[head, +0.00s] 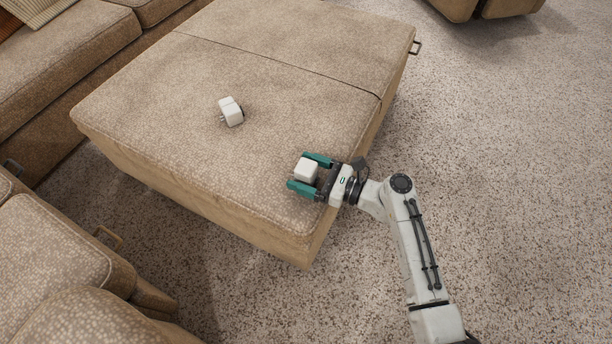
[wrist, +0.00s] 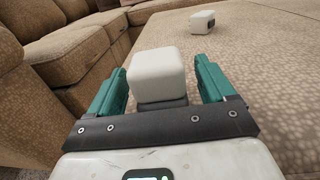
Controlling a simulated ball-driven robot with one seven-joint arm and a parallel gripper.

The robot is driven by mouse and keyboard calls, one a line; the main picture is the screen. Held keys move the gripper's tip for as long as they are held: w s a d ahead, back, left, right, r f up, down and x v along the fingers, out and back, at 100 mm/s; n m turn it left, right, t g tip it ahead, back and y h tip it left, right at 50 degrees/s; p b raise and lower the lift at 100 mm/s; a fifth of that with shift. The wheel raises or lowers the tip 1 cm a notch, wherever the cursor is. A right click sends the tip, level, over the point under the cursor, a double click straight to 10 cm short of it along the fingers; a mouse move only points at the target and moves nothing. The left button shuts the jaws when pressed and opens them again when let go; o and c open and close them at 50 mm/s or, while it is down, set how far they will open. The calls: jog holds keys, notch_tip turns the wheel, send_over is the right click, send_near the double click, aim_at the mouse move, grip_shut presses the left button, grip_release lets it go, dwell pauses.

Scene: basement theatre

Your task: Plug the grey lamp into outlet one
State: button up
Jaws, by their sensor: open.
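A white, rounded block with a dark base (head: 306,168) sits on the ottoman near its front right corner. It also shows in the wrist view (wrist: 158,72), between my fingers. My gripper (head: 300,171) has its two green fingers open around it, one on each side, with a gap visible on both sides. A second white block (head: 231,112), with small metal prongs and a dark part, lies farther back on the ottoman; it also shows in the wrist view (wrist: 203,22). I see no lamp, cord or numbered outlet, and no grey marking on either block.
The tan ottoman (head: 290,95) has a wide bare top, with a seam across it and a handle at its far right. Tan sofa seats (head: 45,255) stand to the left and front left. Carpet (head: 510,150) on the right is clear apart from my arm.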

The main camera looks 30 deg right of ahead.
jog(key=shift+c, duration=0.5)
jog(key=c, duration=1)
jog(key=shift+r, duration=0.15)
